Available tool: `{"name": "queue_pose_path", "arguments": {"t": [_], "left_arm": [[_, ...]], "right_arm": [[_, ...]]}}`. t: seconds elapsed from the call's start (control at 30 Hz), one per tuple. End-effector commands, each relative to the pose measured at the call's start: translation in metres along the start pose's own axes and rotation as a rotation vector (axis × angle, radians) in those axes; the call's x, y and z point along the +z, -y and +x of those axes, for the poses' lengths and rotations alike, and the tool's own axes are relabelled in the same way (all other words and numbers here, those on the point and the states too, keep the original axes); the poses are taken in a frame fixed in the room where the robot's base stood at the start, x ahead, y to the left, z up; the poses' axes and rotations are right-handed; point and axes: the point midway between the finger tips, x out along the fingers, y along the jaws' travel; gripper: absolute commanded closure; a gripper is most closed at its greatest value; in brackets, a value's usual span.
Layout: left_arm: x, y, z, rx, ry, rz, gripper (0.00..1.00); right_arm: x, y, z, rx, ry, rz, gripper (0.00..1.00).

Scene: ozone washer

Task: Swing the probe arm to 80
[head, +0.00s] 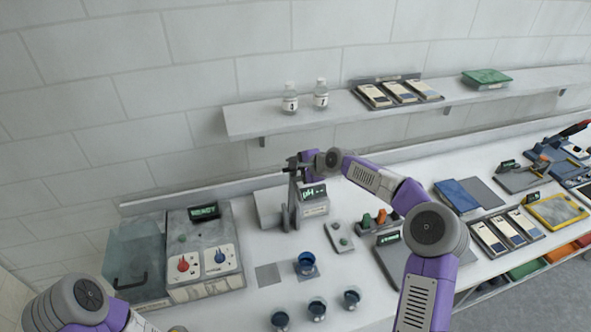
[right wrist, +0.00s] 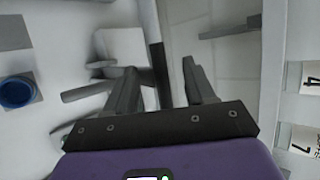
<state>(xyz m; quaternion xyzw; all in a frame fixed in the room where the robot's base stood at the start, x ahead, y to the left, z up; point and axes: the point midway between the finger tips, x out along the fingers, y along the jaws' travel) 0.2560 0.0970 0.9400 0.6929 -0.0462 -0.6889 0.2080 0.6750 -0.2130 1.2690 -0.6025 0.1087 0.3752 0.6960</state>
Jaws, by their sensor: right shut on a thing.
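The pH meter (head: 314,194) with a green-lit display stands on the bench in the middle of the head view. A dark grey probe stand post (head: 290,208) rises beside it, and the probe arm is at its top. My right gripper (head: 294,164) is at the top of this post, shut on the probe arm. In the right wrist view, a dark bar (right wrist: 157,72) shows between the fingers; the grip contact is partly hidden. The angle of the probe arm cannot be read. My left gripper is out of view; only its arm shows at lower left.
A beaker with blue liquid (head: 306,263) stands on a grey pad in front of the meter. Several cups (head: 317,309) stand nearer the front edge. A box with red and blue knobs (head: 202,262) stands left. A shelf (head: 350,118) with bottles runs behind.

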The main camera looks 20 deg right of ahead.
Motion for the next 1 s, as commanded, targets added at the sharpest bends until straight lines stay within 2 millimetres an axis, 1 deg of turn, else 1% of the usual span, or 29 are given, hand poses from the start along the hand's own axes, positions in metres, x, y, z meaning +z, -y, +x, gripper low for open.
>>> {"name": "queue_pose_path", "arguments": {"t": [0.03,0.2,0.3,0.43,0.6,1.0], "left_arm": [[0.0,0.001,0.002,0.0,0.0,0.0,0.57],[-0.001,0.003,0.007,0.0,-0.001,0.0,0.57],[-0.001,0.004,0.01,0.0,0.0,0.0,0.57],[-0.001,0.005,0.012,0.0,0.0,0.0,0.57],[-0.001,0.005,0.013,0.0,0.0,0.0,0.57],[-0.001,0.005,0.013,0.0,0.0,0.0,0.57]], "right_arm": [[-0.003,0.005,-0.008,-0.02,-0.01,-0.003,0.58],[-0.004,0.004,-0.038,-0.022,-0.014,-0.004,0.58],[-0.002,0.002,-0.055,-0.019,-0.012,-0.005,0.58],[0.001,0.001,-0.072,-0.016,-0.008,-0.005,0.58],[0.004,0.0,-0.081,-0.013,-0.004,-0.007,0.58],[0.004,-0.001,-0.082,-0.01,-0.002,-0.006,0.58]]}}
